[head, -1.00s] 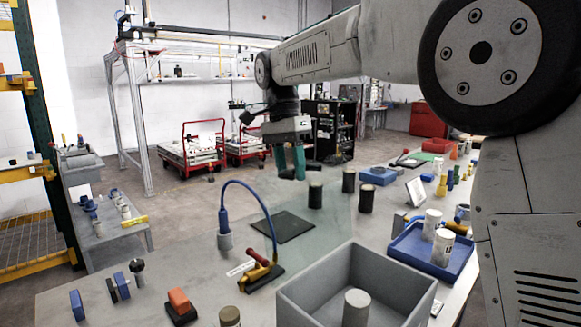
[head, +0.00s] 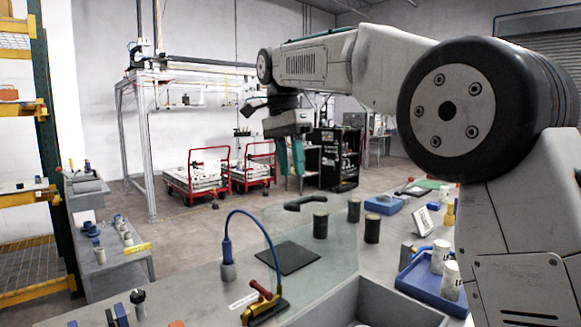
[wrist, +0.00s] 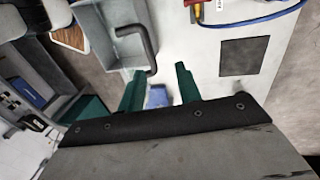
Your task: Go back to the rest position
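My gripper (head: 290,173) has green fingers and hangs pointing down above the far part of the grey table. In the wrist view the fingers (wrist: 160,72) stand apart with nothing held between them. A black curved handle (head: 305,203) shows below the fingertips in the head view, apart from them. The handle also shows in the wrist view (wrist: 148,42), beyond the fingertips. A faint clear panel (head: 322,262) appears under the handle; how the two are joined is unclear.
The table holds a black square pad (head: 287,257), a blue hose (head: 271,228), dark cylinders (head: 320,226), a grey bin (head: 345,309) and a blue tray (head: 418,283). Red carts (head: 200,176) and a metal frame (head: 150,150) stand behind. Air around the gripper looks clear.

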